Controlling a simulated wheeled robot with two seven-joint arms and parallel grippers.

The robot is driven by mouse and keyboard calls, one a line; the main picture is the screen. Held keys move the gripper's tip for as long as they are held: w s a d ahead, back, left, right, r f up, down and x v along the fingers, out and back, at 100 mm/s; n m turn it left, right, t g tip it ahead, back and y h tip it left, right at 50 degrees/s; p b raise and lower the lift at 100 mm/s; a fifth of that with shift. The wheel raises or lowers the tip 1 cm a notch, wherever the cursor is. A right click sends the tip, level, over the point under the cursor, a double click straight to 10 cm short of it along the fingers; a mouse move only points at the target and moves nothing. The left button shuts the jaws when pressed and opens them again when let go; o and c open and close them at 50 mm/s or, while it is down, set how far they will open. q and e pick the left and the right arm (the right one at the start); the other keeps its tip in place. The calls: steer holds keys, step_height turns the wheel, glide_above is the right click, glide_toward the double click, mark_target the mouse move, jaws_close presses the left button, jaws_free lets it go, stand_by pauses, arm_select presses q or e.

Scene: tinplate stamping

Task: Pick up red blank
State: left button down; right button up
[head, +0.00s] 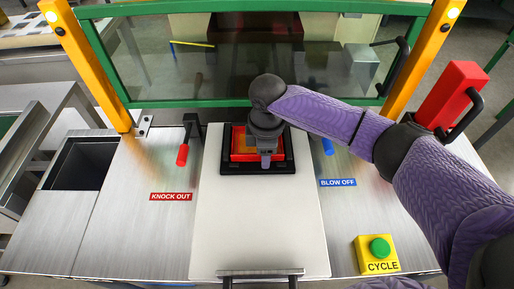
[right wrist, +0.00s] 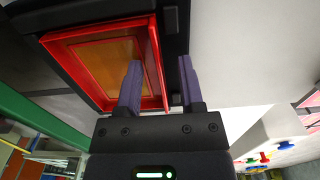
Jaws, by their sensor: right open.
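The red blank (head: 238,155) is a shallow red-rimmed piece with an amber middle. It sits in a black square holder (head: 229,168) on the white plate. My right gripper (head: 265,161) is over the blank's right part in the head view and hides some of it. In the right wrist view the blank (right wrist: 88,62) fills the upper left. My right gripper (right wrist: 157,85) is open there, with the blank's red rim showing between its two fingers. I cannot tell whether a finger touches the rim. My left gripper is not in view.
A green-framed clear guard (head: 240,103) stands behind the holder. A red-handled lever (head: 183,154) is to the left and a blue one (head: 328,147) to the right. A yellow cycle box with a green button (head: 380,248) is at front right. The white plate (head: 258,225) is clear in front.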

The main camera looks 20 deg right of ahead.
jaws_close()
stand_by(0.3)
